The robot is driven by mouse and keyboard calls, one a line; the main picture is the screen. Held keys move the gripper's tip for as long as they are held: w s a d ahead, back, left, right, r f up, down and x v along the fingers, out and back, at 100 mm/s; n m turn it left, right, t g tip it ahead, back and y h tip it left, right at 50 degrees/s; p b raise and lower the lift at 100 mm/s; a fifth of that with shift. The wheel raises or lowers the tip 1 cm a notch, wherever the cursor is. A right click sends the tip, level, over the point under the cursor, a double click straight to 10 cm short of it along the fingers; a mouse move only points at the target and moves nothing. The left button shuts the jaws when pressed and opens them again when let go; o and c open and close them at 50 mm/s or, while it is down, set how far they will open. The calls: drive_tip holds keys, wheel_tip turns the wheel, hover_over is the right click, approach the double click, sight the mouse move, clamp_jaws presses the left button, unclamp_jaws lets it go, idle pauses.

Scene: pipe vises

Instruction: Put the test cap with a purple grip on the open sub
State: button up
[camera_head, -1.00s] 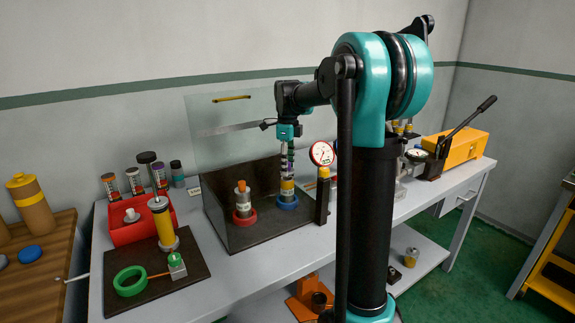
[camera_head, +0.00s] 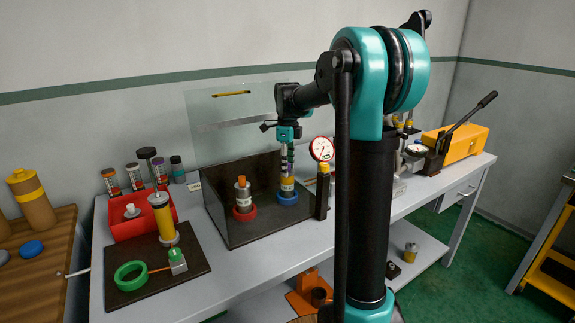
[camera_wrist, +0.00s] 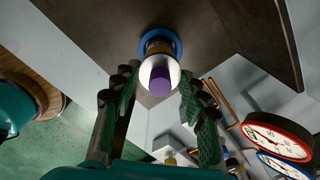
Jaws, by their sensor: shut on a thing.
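My gripper (camera_head: 287,137) points straight down over the blue-ringed vise. It is shut on the test cap, whose purple grip (camera_wrist: 160,83) shows between the fingers in the wrist view, above a pale round body. The sub (camera_head: 287,184), with a pale band, stands upright in the blue ring (camera_head: 288,197), directly below and in line with the cap. The blue ring also shows in the wrist view (camera_wrist: 176,43). The cap hides the sub's top, and I cannot tell whether they touch. A second sub (camera_head: 243,197) with an orange top stands in the red ring (camera_head: 245,213) to the left.
A dark tray with raised walls (camera_head: 232,234) holds both vises. A round gauge (camera_head: 321,148) stands close to the gripper's right. A clear panel (camera_head: 225,130) rises behind. A red bin (camera_head: 115,232) and several capped cylinders (camera_head: 149,160) are at the left.

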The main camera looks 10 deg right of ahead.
drive_tip(key=o, duration=1.3)
drive_tip(key=shift+f, duration=0.1)
wheel_tip(320, 180, up, 12)
drive_tip(key=shift+r, duration=0.1)
